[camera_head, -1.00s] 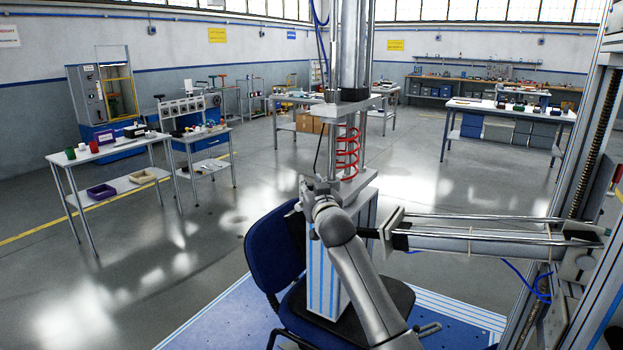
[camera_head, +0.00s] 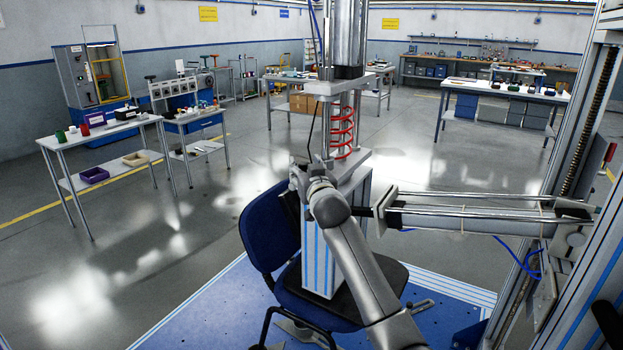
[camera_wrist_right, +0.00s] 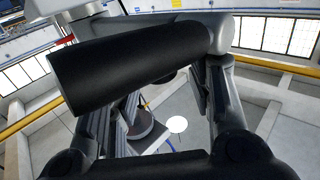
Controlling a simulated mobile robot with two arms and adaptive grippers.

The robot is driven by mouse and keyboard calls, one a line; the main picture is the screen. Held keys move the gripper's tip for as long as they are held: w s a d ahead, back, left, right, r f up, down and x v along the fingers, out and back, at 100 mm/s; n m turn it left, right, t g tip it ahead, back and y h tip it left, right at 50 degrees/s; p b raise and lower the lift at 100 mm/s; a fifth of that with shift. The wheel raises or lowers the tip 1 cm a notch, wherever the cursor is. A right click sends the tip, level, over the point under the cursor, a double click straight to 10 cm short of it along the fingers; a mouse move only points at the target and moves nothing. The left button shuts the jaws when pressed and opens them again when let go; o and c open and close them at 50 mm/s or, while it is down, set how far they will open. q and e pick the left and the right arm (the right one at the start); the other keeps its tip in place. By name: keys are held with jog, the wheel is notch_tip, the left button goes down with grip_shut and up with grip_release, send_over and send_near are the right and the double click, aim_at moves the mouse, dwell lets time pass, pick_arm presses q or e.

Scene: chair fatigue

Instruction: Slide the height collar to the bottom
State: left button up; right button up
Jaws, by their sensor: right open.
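I cannot make out the height collar for sure in either view. The test rig has a vertical cylinder (camera_head: 348,45), a red spring (camera_head: 343,130) and a grey block on a blue-striped column (camera_head: 318,255) above the blue chair (camera_head: 268,228). My right gripper (camera_head: 298,180) is beside the rig's left side, above the chair, partly hidden by its own wrist. In the right wrist view its fingers (camera_wrist_right: 155,110) stand apart, with no object seen clasped between them. A dark cylinder (camera_wrist_right: 130,62) crosses the upper part of that view; I cannot tell what it is. My left gripper is not in view.
A horizontal actuator (camera_head: 470,215) reaches from the tall frame (camera_head: 580,130) at right toward the chair back. The chair stands on a blue platform (camera_head: 215,315). Worktables (camera_head: 100,135) stand at left and back (camera_head: 505,90). Open floor lies to the left.

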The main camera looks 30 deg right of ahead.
jog(key=v, duration=1.1)
jog(key=shift+s, duration=0.2)
jog(key=shift+f, duration=0.15)
